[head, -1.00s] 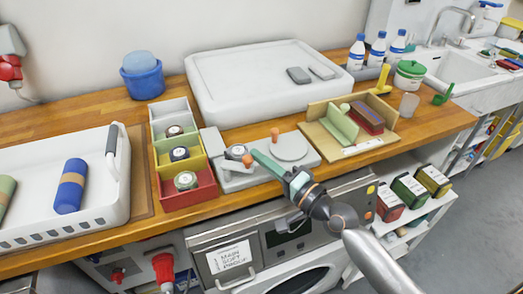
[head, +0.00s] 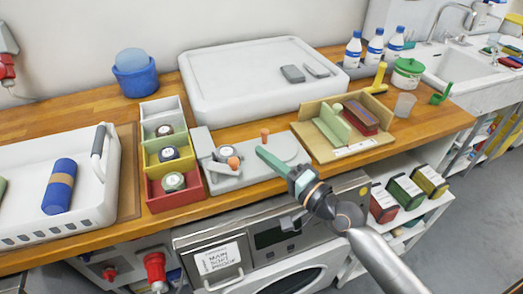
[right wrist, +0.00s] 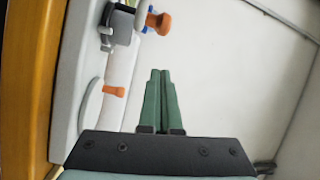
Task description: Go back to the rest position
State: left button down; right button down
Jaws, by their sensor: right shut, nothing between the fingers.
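My right gripper (head: 262,152) reaches in from the lower right in the head view. Its green fingers are together and empty. They appear in front of the grey button-press-like device (head: 226,183), which has two orange knobs and a round disc on its base; I cannot tell the exact gap. In the right wrist view the closed fingers (right wrist: 160,75) point past an orange knob (right wrist: 159,22), with nothing between them. My left gripper is out of view.
A wooden fixture (head: 315,143) is right of the device. A large white tray (head: 190,78) lies behind. Bottles (head: 353,52) stand farther back.

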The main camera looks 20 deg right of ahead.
jog(key=s+d+b, duration=0.1)
jog(key=s, duration=0.6)
jog(key=shift+s+f, duration=0.2)
jog(key=shift+s, duration=0.1)
